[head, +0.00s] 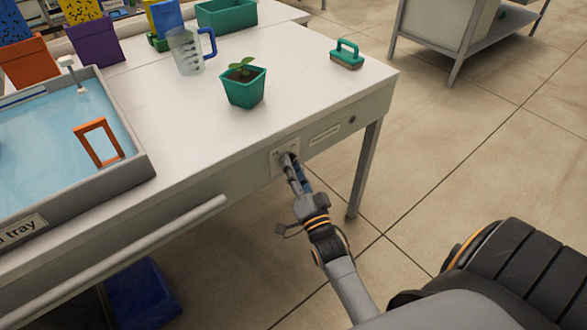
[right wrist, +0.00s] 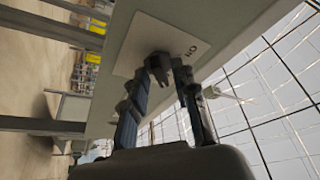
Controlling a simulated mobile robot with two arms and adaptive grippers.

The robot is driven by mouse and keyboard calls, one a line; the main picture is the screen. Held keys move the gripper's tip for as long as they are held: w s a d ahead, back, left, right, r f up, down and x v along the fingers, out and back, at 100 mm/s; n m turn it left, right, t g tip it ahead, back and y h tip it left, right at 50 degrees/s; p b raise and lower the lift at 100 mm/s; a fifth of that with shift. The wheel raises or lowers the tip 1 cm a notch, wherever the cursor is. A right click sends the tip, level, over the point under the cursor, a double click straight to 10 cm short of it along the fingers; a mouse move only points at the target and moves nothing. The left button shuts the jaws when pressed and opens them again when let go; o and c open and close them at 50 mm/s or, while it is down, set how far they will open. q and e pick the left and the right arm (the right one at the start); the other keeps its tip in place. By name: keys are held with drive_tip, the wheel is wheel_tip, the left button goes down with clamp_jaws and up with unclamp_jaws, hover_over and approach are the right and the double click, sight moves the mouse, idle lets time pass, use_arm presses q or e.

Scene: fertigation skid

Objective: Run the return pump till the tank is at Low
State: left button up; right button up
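My right gripper (head: 290,172) is at a pale switch plate (head: 276,162) on the front face of the white table. In the right wrist view, its fingers (right wrist: 168,68) come together around a small dark switch knob (right wrist: 176,62). The fingertips partly hide the knob. The plate (right wrist: 135,45) carries short dark lettering, seen at an angle and hard to read. A grey-rimmed tray (head: 135,168) of blue water stands at the left, with a label ending in "tray". No tank level mark can be made out. My left gripper is not in view.
An orange frame (head: 80,143) is in the tray. A potted seedling (head: 243,88), a measuring jug (head: 188,52) and a green-handled brush (head: 346,54) stand on the table. A rail (head: 150,250) runs along its front. A blue bin (head: 140,290) is below.

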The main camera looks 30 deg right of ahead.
drive_tip(key=c, duration=0.4)
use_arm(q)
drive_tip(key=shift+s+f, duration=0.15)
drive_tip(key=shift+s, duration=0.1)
use_arm(e)
clamp_jaws()
